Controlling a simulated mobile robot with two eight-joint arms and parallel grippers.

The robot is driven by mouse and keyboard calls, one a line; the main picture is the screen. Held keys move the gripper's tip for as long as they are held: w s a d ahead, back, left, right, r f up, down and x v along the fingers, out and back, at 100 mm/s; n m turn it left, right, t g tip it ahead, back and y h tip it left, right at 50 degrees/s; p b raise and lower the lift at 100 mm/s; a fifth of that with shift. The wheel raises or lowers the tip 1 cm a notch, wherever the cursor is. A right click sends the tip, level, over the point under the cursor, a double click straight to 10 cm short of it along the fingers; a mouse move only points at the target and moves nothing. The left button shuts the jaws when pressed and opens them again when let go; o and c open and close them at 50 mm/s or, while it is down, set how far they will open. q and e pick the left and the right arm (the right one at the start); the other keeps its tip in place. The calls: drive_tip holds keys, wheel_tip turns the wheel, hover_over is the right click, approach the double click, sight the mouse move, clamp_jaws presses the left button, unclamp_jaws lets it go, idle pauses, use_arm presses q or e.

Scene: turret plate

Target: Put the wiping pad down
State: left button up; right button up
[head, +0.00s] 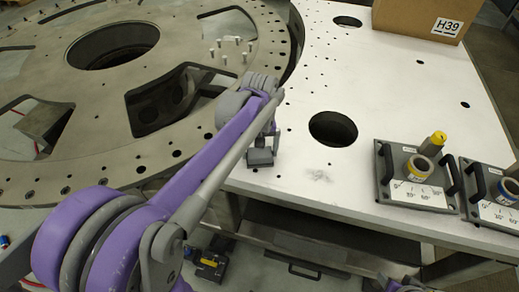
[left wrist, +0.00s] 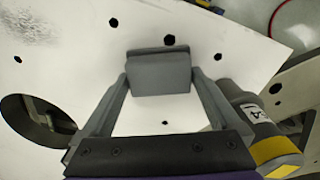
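The wiping pad (head: 260,157) is a small dark grey block. In the head view it is over the white table top, near its front left corner. In the left wrist view the pad (left wrist: 158,72) sits between the fingertips of my left gripper (left wrist: 160,80), which is shut on it. In the head view the left gripper (head: 262,142) is above the pad. I cannot tell whether the pad touches the table. A faint grey smudge (head: 318,175) marks the table to the right of the pad. Grey parts at the bottom edge may be my right gripper (head: 402,286), mostly cut off.
The white table (head: 300,185) has a large round hole (head: 333,129) right of the pad. A cardboard box (head: 410,14) stands at the back. The large metal turret plate (head: 105,130) is at the left.

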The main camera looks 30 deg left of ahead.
sight(260, 150)
use_arm(q)
drive_tip(key=shift+r, duration=0.4)
wheel_tip(260, 150, up, 11)
drive_tip(key=p, duration=0.1)
drive_tip(key=s+d+f+m+t, duration=0.5)
drive_tip(key=s+d+f+m, duration=0.2)
drive_tip(key=s+f, duration=0.5)
wheel_tip(260, 150, down, 3)
drive_tip(key=shift+s+d+r+m+t, duration=0.1)
drive_tip(key=shift+s+d+m+t, duration=0.25)
drive_tip(key=shift+d, duration=0.8)
